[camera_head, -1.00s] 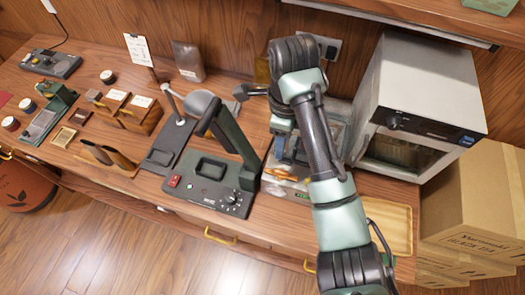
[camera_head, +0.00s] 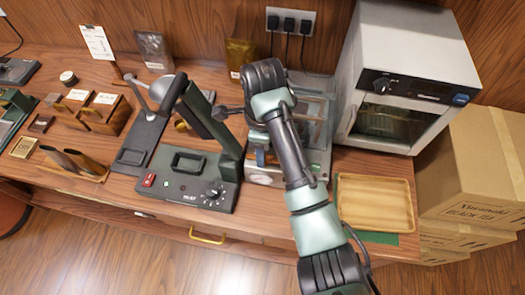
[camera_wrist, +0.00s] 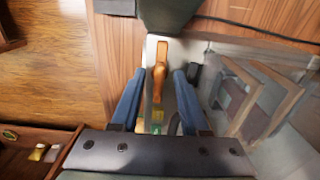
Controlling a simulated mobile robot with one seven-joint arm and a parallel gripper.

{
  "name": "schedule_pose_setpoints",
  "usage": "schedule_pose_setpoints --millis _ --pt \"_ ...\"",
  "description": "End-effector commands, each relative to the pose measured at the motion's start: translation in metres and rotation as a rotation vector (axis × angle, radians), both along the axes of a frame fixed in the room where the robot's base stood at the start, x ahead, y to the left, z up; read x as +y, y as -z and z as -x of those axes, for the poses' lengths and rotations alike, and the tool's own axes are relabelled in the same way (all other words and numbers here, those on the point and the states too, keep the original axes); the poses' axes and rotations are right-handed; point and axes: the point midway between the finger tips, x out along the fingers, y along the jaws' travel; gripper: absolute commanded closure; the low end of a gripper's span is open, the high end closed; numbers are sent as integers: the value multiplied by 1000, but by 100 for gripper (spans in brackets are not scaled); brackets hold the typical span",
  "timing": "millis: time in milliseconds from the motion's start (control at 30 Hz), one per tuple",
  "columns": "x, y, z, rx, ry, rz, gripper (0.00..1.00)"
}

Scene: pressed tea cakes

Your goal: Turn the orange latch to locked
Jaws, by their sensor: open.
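The orange latch (camera_wrist: 160,68) shows in the wrist view, a narrow handle lying lengthwise on a pale metal surface. My gripper (camera_wrist: 160,80) is open, with one blue finger on each side of the latch and visible gaps to it. Whether the latch is at the same height as the fingertips I cannot tell. In the head view my gripper (camera_head: 262,157) is over the front of a silver machine (camera_head: 262,177) with a clear lid (camera_head: 318,108). The latch is hidden there behind my arm.
A dark green press (camera_head: 190,178) stands close on the left. A white oven (camera_head: 408,75) stands to the right rear. A wooden tray (camera_head: 376,204) lies at the front right, with cardboard boxes (camera_head: 475,165) beyond it. Cables hang from a wall socket (camera_head: 290,22) behind.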

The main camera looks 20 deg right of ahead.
Motion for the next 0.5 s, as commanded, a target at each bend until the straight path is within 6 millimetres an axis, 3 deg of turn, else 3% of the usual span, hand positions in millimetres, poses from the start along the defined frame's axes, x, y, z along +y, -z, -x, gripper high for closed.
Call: schedule_pose_setpoints --millis 333,500 --pt "1 5 0 1 -1 -1 55" --pt "1 5 0 1 -1 -1 86"
